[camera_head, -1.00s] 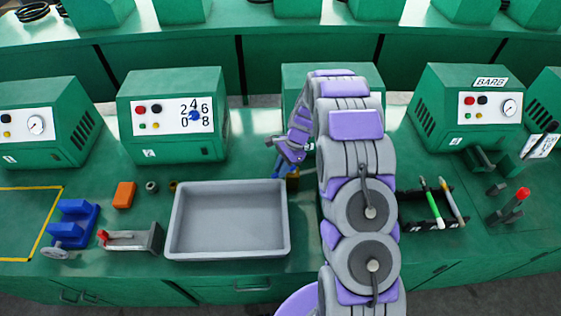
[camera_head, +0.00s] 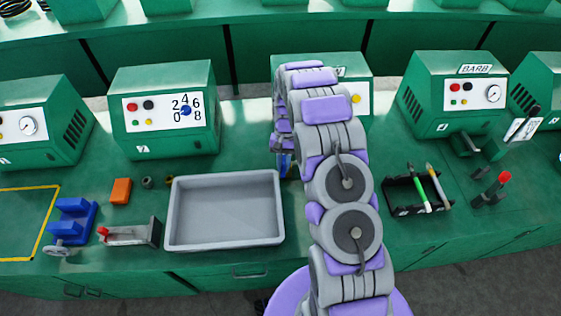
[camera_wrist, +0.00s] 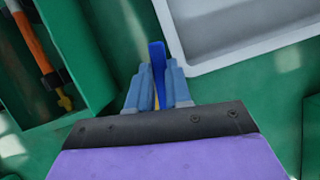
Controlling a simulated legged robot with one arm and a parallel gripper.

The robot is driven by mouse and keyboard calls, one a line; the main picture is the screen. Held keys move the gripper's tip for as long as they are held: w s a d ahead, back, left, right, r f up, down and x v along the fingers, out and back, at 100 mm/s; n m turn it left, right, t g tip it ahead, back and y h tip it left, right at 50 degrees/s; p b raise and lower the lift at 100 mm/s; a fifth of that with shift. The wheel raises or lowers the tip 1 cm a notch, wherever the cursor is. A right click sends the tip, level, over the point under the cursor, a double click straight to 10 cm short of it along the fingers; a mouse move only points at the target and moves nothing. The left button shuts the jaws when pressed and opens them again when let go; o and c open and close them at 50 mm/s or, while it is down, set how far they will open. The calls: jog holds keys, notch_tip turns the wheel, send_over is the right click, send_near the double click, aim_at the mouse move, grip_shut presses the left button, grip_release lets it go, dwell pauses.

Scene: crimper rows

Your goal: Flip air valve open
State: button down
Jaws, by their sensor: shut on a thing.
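A blue valve lever (camera_wrist: 157,62) stands between my gripper's (camera_wrist: 153,82) two blue-grey fingers in the wrist view, its top sticking out beyond the fingertips. My gripper is shut on this lever. A bit of yellow shows below it between the fingers; the rest of the valve body is hidden. In the head view, my gripper (camera_head: 284,166) is low at the right edge of the grey tray, largely covered by my arm. The lever cannot be made out there.
The grey tray (camera_head: 172,215) is close left of my gripper. A green machine (camera_head: 352,80) stands behind my arm. A black holder (camera_head: 397,192) with pens lies to the right. An orange rod (camera_wrist: 32,42) with a brass end sits in a green recess (camera_wrist: 88,60).

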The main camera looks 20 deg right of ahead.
jog(key=shift+d+r+n+h, duration=0.1)
jog(key=shift+d+n+h, duration=0.3)
jog(key=shift+n, duration=0.6)
jog(key=c, duration=1)
grip_release()
jog(key=shift+c, duration=0.2)
jog(key=shift+d, duration=0.1)
jog(key=p+v, duration=0.1)
jog(key=v, duration=1.6)
jog(key=shift+w+p, duration=0.2)
jog(key=shift+p, duration=0.15)
